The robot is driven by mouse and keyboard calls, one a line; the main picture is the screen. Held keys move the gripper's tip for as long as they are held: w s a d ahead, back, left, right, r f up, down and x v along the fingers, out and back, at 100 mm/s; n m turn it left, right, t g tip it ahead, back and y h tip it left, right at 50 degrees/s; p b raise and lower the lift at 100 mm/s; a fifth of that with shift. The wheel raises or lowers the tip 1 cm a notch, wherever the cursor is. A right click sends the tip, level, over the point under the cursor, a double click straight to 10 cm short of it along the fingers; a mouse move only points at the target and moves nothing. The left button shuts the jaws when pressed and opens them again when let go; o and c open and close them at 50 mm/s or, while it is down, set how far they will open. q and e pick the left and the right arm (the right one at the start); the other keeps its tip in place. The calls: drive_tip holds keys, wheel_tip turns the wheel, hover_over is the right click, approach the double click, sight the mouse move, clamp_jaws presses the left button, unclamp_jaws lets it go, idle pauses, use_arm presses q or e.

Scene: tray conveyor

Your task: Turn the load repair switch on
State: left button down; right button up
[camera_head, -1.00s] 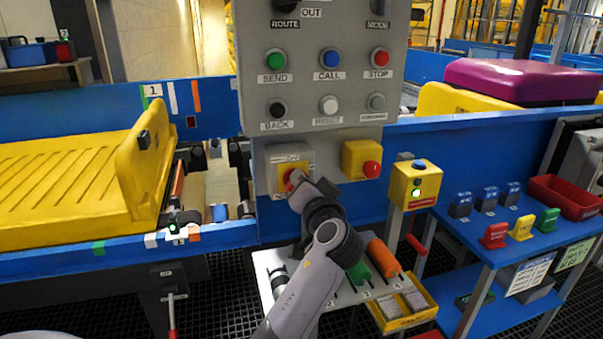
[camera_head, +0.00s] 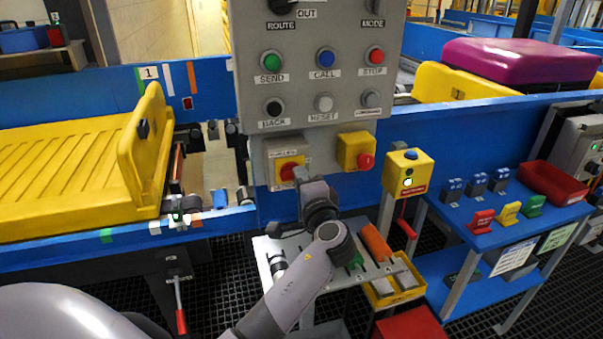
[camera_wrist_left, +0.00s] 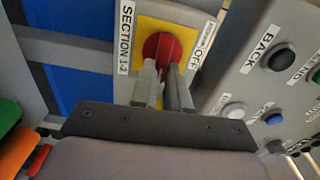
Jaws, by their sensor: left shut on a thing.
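A red rotary switch knob (camera_head: 287,171) sits on a yellow plate on a small grey box, below the left part of the grey control panel (camera_head: 350,112). I see no readable "load repair" label. My left gripper (camera_head: 297,177) is at the knob; in the left wrist view its two fingers (camera_wrist_left: 164,72) are closed around the knob's raised grip, partly hiding it. My right gripper is not in view.
A yellow box with a red button (camera_head: 366,161) is right of the switch. Panel buttons sit just above. A yellow tray (camera_head: 75,185) stands on the conveyor at left. A blue shelf (camera_head: 510,232) with colored blocks is at right.

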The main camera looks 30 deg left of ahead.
use_arm(q)
drive_tip(key=shift+m, duration=0.4)
drive_tip(key=c, duration=1.1)
unclamp_jaws()
drive_tip(key=shift+a, duration=0.1)
drive_tip(key=shift+f, duration=0.1)
